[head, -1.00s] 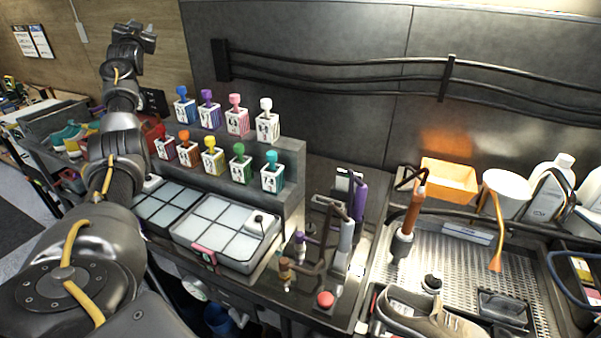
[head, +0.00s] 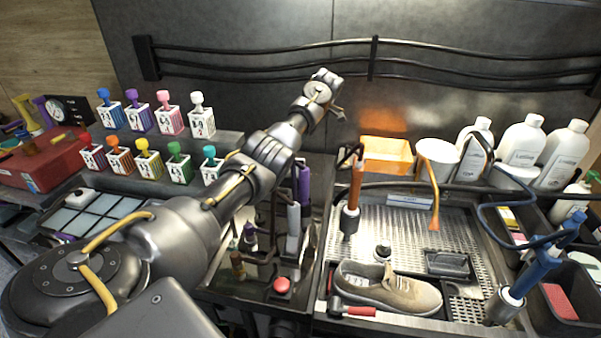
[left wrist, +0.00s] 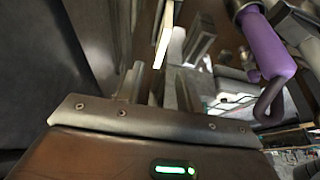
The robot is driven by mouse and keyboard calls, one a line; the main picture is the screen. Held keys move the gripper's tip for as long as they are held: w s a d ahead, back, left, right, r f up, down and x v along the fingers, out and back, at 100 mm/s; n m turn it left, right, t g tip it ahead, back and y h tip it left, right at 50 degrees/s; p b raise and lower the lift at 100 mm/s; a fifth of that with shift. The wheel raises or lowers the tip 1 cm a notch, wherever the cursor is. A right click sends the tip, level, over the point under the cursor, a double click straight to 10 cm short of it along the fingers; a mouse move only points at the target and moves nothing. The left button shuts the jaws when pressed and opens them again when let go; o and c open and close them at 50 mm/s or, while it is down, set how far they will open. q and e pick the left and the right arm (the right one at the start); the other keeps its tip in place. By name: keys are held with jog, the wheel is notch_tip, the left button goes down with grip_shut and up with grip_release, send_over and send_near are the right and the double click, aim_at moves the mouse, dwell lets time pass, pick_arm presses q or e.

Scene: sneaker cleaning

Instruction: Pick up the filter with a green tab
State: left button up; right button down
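I cannot make out a filter with a green tab in either view. A tray of pale square panels (head: 88,222) sits at the left of the head view, and my left arm hides its right part. My left gripper (head: 338,106) is raised above the bench, in front of the dark back wall, away from the panels. In the left wrist view the fingers of my left gripper (left wrist: 160,88) look apart, with nothing clearly held between them. My right gripper is not in view.
Stamp-like bottles with coloured knobs (head: 145,165) stand on a stepped rack. Upright tools (head: 293,225) and a red button (head: 282,286) are beside my arm. A sneaker (head: 390,290) lies by a metal grate (head: 400,235). An orange bin (head: 385,155) and white bottles (head: 515,145) stand behind.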

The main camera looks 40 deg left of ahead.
pick_arm(q)
jog(key=p, duration=0.2)
send_over(293, 171)
jog(key=w, duration=0.1)
notch_tip(293, 171, down, 4)
jog(key=shift+d+f, duration=0.15)
jog(key=shift+f, duration=0.45)
jog(key=p+x, duration=0.2)
jog(key=x, duration=0.2)
jog(key=shift+s+f, duration=0.15)
jog(key=shift+f, duration=0.5)
jog(key=shift+c, duration=0.3)
grip_shut()
